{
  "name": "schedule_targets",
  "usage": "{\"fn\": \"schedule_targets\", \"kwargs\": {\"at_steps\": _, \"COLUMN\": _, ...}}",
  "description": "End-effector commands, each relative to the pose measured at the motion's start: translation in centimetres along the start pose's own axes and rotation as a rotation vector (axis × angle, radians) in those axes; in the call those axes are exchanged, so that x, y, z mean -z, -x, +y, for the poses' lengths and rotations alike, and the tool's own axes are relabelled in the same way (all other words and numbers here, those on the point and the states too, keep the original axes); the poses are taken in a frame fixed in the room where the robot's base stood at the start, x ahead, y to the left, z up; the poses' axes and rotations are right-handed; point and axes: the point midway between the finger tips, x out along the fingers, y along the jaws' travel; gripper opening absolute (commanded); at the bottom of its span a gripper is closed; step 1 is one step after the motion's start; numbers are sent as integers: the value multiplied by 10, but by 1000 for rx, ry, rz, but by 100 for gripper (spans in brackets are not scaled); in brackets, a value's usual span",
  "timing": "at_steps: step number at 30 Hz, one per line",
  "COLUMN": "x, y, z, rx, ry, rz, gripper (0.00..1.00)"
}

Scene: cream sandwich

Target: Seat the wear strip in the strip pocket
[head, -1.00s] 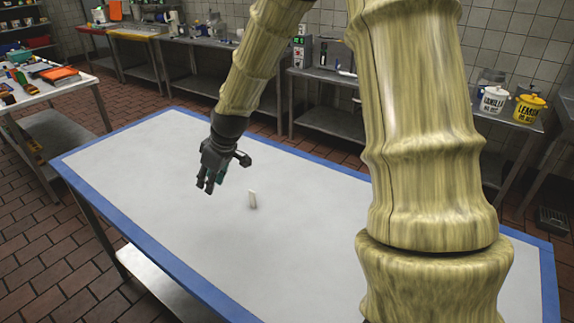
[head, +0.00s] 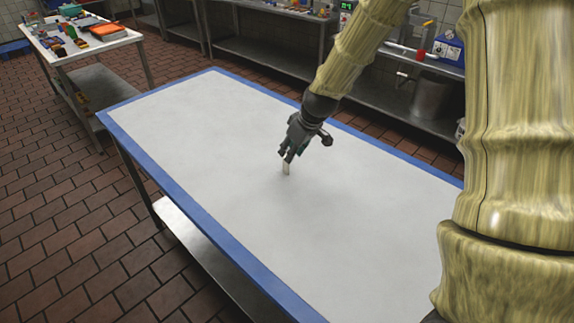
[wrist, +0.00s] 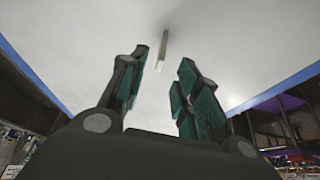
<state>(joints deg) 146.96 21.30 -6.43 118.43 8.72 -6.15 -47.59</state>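The wear strip is a small pale, narrow piece (head: 286,168) that looks upright over the white table top, near its middle. My gripper (head: 288,156) is right above the strip in the head view, pointing down, and its fingertips overlap the strip's upper end there. In the wrist view the gripper (wrist: 164,66) has its two green-padded fingers spread apart. The strip (wrist: 162,48) shows beyond the fingertips, in line with the gap, and nothing is seen clamped. I cannot make out the strip pocket in either view.
The white table (head: 200,120) with a blue border is otherwise clear. A side table (head: 85,45) with colourful items stands at the far left. Steel benches (head: 270,52) with equipment line the back wall. Brick-red tiled floor lies at the left.

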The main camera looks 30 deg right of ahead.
Motion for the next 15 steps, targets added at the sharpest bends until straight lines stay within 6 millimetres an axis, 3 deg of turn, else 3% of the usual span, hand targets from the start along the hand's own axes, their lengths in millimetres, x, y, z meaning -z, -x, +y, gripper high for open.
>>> {"fn": "schedule_targets", "kwargs": {"at_steps": 8, "x": 1, "y": -9, "z": 0, "rx": 1, "ry": -2, "rz": 0, "gripper": 32}}
{"fn": "schedule_targets", "kwargs": {"at_steps": 15, "x": 3, "y": -30, "z": 1, "rx": 0, "ry": -2, "rz": -2, "gripper": 32}}
